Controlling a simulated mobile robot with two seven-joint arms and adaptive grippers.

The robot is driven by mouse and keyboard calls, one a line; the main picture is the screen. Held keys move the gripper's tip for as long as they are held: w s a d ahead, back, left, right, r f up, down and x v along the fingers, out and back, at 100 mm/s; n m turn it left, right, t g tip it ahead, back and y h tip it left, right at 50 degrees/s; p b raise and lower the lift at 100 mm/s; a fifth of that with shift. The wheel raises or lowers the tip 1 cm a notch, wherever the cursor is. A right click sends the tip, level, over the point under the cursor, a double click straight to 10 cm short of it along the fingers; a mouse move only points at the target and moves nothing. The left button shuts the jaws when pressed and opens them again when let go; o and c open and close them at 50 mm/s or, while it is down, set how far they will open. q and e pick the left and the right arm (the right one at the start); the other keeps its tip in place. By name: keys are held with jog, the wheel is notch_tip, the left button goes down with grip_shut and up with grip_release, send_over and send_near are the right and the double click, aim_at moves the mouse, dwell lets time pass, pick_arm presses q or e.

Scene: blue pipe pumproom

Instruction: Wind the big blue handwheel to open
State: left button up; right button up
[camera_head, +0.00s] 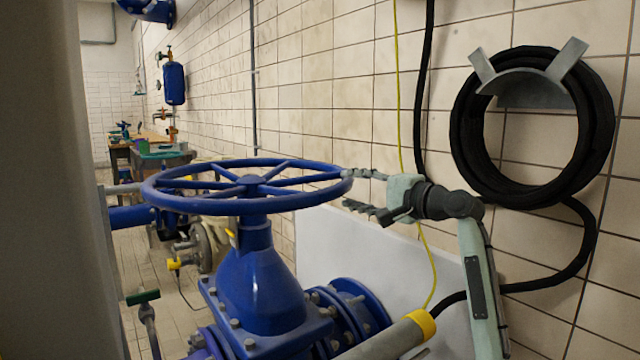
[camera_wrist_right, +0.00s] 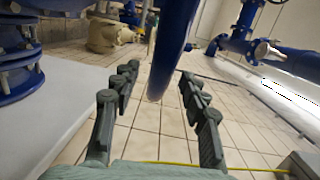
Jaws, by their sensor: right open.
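The big blue handwheel (camera_head: 248,184) lies flat on top of a blue valve body (camera_head: 258,285) in the middle of the head view. My right gripper (camera_head: 347,190) is at the right side of the rim, its fingers pointing left, one above the other. It is open. In the right wrist view the blue rim (camera_wrist_right: 172,45) comes down from the top between the two open fingers (camera_wrist_right: 155,95), and I see no finger pressed on it. My left gripper is not in view.
A coiled black hose (camera_head: 462,130) hangs on the tiled wall at the right. A yellow-collared pipe (camera_head: 420,325) runs below my right arm. A white panel (camera_head: 345,255) stands behind the valve. A small green-handled valve (camera_head: 143,297) is at the lower left.

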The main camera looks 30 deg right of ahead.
aim_at(348, 187)
jog(key=shift+w+a+r, duration=0.1)
jog(key=shift+w+a, duration=0.05)
jog(key=shift+w, duration=0.3)
jog(key=shift+p+x, duration=0.3)
jog(key=shift+x, duration=0.9)
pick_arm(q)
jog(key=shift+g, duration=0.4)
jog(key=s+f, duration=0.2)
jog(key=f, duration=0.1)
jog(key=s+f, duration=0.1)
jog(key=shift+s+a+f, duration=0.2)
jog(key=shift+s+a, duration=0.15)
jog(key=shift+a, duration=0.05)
pick_arm(e)
jog(key=x, duration=0.3)
jog(key=shift+w+a, duration=0.1)
jog(key=shift+w, duration=0.3)
grip_shut()
